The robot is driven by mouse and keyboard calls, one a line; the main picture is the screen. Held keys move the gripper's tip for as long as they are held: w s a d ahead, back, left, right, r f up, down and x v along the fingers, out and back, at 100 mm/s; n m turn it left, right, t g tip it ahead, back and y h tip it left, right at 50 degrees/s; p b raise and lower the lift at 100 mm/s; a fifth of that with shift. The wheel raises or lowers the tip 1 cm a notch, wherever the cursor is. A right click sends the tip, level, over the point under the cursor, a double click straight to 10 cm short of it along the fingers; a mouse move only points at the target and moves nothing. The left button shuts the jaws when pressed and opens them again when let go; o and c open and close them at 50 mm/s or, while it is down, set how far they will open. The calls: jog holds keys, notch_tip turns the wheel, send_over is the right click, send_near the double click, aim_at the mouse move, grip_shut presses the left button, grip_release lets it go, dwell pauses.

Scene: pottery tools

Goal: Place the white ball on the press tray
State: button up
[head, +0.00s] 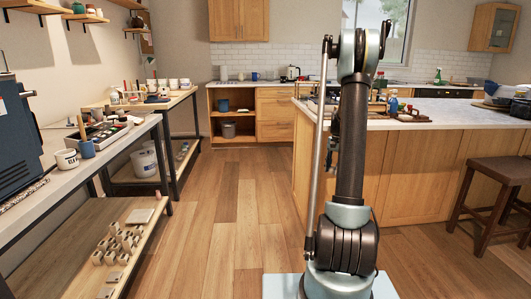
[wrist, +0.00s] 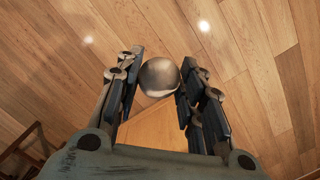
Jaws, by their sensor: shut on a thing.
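My gripper (wrist: 160,60) is shut on a round ball (wrist: 159,78) in the wrist view. The ball looks pale grey and shiny in this light, and sits between the two dark fingers near their tips. Behind it are the wooden floor and a wooden panel. In the head view my arm stands upright in front of the island, and neither the gripper nor the ball shows. I cannot make out the press tray for certain. A reddish-brown board with small items (head: 412,119) lies on the island top, partly behind my arm.
A wooden island (head: 425,170) with a pale top stands at right, with a dark stool (head: 495,190) before it. A workbench (head: 85,165) with cups and tools runs along the left. The wooden floor (head: 225,225) between them is clear.

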jog(key=s+a+f+n, duration=0.2)
jog(key=a+f+n, duration=0.2)
jog(key=a+f, duration=0.3)
jog(key=s+a+f+n+h, duration=0.1)
jog(key=s+a+f+n, duration=0.1)
jog(key=a+f+n, duration=0.2)
jog(key=a+f, duration=0.3)
jog(key=shift+s+a+f+n, duration=0.25)
jog(key=shift+s+n, duration=0.05)
jog(key=shift+n, duration=0.1)
jog(key=shift+s, duration=0.15)
